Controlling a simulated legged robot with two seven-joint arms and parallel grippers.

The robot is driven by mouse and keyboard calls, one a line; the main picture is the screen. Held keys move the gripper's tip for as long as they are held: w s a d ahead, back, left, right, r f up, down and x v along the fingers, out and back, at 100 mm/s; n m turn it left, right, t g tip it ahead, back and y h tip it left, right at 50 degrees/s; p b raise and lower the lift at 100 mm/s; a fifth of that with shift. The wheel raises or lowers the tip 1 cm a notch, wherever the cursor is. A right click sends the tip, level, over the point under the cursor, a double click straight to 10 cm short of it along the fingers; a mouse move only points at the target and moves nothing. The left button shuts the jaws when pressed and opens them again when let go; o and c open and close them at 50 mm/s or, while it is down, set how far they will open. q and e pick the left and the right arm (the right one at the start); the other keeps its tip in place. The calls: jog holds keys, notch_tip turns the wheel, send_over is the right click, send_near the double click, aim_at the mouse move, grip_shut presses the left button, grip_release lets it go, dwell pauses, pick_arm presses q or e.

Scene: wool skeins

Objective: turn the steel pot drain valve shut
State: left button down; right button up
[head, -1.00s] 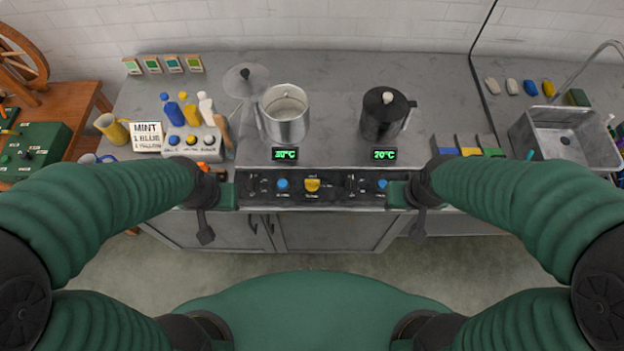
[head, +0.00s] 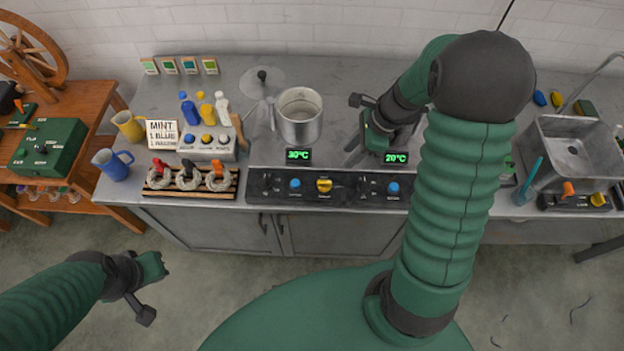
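The steel pot (head: 299,120) stands open-topped on the counter above the 30°C display, with a handle on its left side. I cannot pick out its drain valve for certain. A yellow knob (head: 324,185) and a blue knob (head: 295,184) sit on the dark panel in front of the pot. My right gripper (head: 362,128) is over the counter to the right of the steel pot, apart from it. My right arm hides most of the dark pot there, and the fingers are too unclear to tell their opening. My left gripper (head: 143,282) hangs over the floor at lower left, away from the counter.
A rack with several wool skeins (head: 190,181) lies at the counter's front left, beside a blue jug (head: 112,164). Bottles and a knob box (head: 208,146) stand behind it. The sink (head: 572,150) is at right. The counter strip between knob box and steel pot is mostly clear.

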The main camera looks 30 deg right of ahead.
aim_at(325, 181)
jog(key=x, duration=1.6)
jog(key=shift+s+d+b, duration=0.1)
jog(key=shift+d+b, duration=0.2)
jog(key=shift+b, duration=0.1)
grip_shut()
